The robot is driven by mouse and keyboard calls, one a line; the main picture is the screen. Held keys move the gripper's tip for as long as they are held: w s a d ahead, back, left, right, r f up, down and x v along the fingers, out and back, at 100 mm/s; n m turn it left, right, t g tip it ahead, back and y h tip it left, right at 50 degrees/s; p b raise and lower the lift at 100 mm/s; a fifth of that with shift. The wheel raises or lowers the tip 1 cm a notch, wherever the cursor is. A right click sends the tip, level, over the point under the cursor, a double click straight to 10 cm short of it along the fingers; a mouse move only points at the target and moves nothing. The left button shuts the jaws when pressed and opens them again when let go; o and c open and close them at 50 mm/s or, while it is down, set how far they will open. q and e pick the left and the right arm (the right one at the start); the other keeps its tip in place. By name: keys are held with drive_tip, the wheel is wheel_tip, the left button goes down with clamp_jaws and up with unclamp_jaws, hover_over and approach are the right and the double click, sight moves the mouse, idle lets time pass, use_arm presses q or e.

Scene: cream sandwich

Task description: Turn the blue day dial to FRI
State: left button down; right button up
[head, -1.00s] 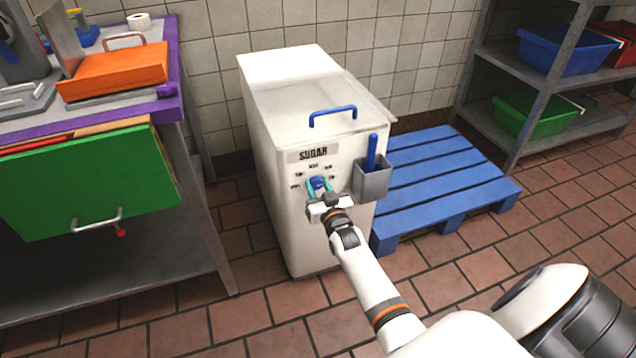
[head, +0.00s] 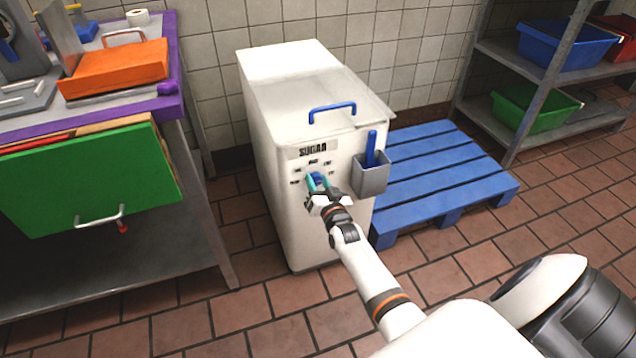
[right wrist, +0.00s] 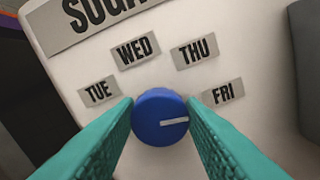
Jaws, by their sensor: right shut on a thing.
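The blue day dial (head: 318,178) is on the front of the white sugar bin (head: 290,225), below the SUGAR label (head: 312,150). My right gripper (head: 317,181) is shut on the dial, with one teal finger on each side. In the right wrist view the blue dial (right wrist: 160,118) has a white pointer line aimed right, slightly below the FRI plate (right wrist: 222,92). The TUE plate (right wrist: 99,91), WED plate (right wrist: 135,50) and THU plate (right wrist: 194,51) arc above the dial. My left gripper is out of view.
A grey holder (head: 371,180) with a blue handle is on the bin's front, right of the dial. A blue pallet (head: 440,172) lies right of the bin. A steel table with a green drawer front (head: 90,185) stands left. Tiled floor is open in front.

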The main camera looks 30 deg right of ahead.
drive_tip(key=o, duration=1)
drive_tip(key=shift+s, duration=0.25)
use_arm(q)
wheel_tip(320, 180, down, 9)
drive_tip(key=p, duration=0.2)
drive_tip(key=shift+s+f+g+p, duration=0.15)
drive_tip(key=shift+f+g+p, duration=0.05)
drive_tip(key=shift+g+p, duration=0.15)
use_arm(e)
drive_tip(key=v, duration=1.1)
drive_tip(key=shift+s+a, duration=0.25)
drive_tip(key=shift+s, duration=0.05)
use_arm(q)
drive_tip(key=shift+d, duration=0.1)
